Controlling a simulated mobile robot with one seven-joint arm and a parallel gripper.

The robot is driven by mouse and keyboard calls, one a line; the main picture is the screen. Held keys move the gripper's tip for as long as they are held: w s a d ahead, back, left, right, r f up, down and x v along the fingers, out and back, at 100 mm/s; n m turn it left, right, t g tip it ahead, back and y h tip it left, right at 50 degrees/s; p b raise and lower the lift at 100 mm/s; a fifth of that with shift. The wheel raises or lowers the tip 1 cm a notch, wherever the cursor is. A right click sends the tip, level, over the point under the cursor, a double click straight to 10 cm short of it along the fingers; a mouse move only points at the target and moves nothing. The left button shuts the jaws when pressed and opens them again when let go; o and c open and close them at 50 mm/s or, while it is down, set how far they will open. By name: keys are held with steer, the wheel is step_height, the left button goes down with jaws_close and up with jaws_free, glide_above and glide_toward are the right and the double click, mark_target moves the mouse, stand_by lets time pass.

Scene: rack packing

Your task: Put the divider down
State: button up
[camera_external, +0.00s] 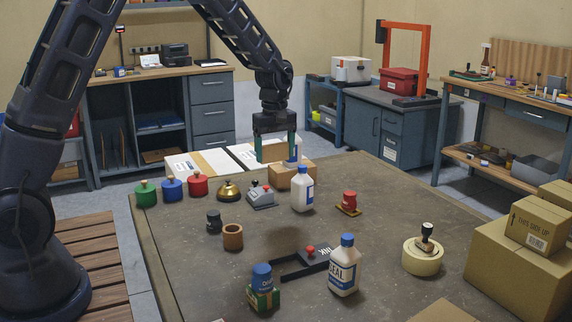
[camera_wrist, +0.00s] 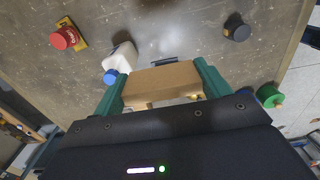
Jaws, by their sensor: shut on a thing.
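The divider seems to be the brown cardboard piece (camera_wrist: 162,78) that spans the gap between my fingers in the wrist view. In the external view, brown cardboard (camera_external: 286,179) shows below my gripper at the far side of the dark table (camera_external: 200,275). My gripper (camera_external: 275,152) points down with its green fingers set wide; they also show in the wrist view (camera_wrist: 160,88). It is shut on the cardboard. I cannot tell whether the cardboard touches the table. Its far side is hidden.
A white bottle (camera_external: 302,194) stands close beside the cardboard. White-and-tan box flaps (camera_external: 207,163) lie beyond. Cardboard boxes (camera_external: 513,262) sit at the right. The table's middle has bare patches.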

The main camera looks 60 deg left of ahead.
mark_target(276, 219)
step_height(276, 219, down, 18)
steer(key=shift+r, duration=0.1)
stand_by(0.5)
steer(key=o, duration=1)
steer(key=shift+c, duration=0.2)
